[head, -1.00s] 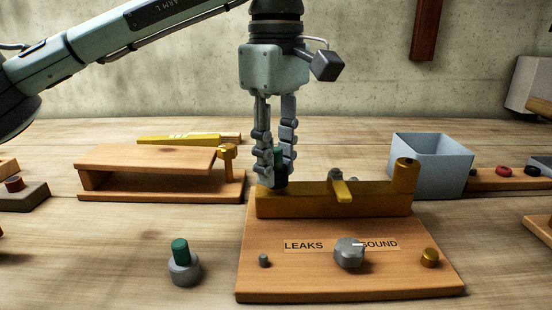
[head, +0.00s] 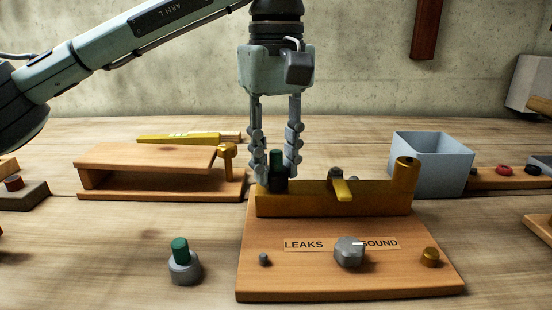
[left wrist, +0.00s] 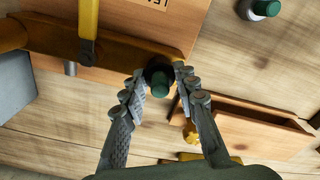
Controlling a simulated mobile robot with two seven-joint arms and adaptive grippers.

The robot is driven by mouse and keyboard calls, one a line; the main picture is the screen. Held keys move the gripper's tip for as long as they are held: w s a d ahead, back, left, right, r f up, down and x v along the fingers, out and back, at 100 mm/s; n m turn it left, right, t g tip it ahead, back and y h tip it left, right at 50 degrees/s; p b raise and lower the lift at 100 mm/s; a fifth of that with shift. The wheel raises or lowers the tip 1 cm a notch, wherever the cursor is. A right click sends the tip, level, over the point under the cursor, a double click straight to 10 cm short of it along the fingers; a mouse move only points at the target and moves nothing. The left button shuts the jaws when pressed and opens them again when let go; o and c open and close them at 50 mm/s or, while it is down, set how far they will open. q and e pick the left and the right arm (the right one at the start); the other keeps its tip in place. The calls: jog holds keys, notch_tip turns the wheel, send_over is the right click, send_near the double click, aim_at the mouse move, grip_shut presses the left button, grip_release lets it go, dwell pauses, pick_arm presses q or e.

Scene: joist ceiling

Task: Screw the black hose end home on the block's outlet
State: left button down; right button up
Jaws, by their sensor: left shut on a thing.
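The black hose end (head: 278,182) with its green top stands upright at the left end of the brass block (head: 305,204). It also shows in the left wrist view (left wrist: 158,79). My left gripper (head: 278,172) points straight down, with a finger on either side of the hose end, shut on it. The block's outlet is hidden beneath the hose end, so I cannot tell how deep the thread sits. A yellow lever (head: 341,190) sits on top of the block. My right gripper is not in view.
The block's wooden board (head: 330,287) carries a grey LEAKS/SOUND knob (head: 348,252). A grey fitting with a green top (head: 183,262) stands front left. A wooden stand (head: 150,157) is behind left and a grey bin (head: 430,165) behind right.

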pick_arm(q)
jog(key=shift+r+m, duration=0.25)
jog(key=shift+m, duration=0.75)
jog(key=m, duration=0.3)
jog(key=c, duration=1.1)
grip_release()
jog(key=shift+f, duration=0.15)
